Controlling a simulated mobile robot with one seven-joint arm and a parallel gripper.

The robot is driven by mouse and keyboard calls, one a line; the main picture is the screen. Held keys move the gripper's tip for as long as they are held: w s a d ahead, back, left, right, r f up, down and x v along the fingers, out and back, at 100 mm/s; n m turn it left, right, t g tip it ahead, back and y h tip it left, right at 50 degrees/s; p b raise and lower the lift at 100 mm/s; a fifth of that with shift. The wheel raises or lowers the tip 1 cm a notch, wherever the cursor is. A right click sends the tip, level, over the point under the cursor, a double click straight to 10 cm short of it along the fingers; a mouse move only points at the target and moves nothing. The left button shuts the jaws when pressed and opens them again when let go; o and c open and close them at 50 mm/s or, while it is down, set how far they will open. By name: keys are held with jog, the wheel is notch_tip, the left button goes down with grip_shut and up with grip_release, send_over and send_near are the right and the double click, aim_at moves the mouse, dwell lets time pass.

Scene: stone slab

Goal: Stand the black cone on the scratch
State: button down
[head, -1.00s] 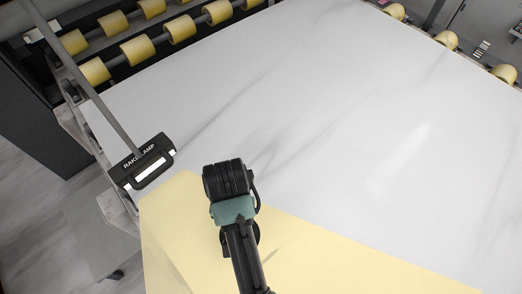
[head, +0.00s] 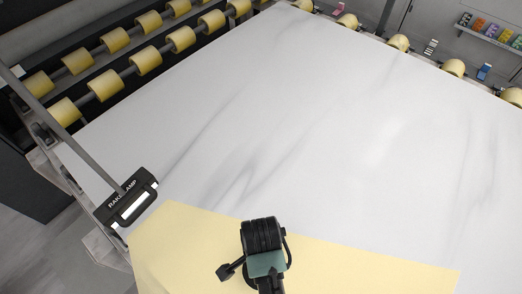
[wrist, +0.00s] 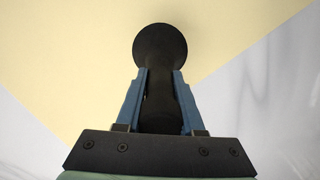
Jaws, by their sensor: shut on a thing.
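The black cone (wrist: 160,45) is between the two blue fingers of my gripper (wrist: 161,95) in the wrist view. Its wide round end points away from me, and its narrower body runs back between the fingers, which are shut on it. Behind the cone lies the pale yellow area, with white slab at the lower left and right. I cannot tell its height above the surface. In the head view my arm reaches over the yellow area; the fingers and cone cannot be made out there. The white slab (head: 330,130) has several grey streaks; I cannot tell which is the scratch.
A black rake lamp (head: 127,203) on a grey rod stands at the slab's left edge. Yellow rollers (head: 104,88) line the upper left, with more along the far right edge. The yellow sheet-like area (head: 190,245) covers the near slab. The middle of the slab is clear.

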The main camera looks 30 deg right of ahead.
jog(key=shift+f, duration=2.1)
jog(key=shift+f, duration=0.2)
jog(key=c, duration=0.5)
grip_release()
notch_tip(320, 180, up, 12)
jog(key=shift+r, duration=0.2)
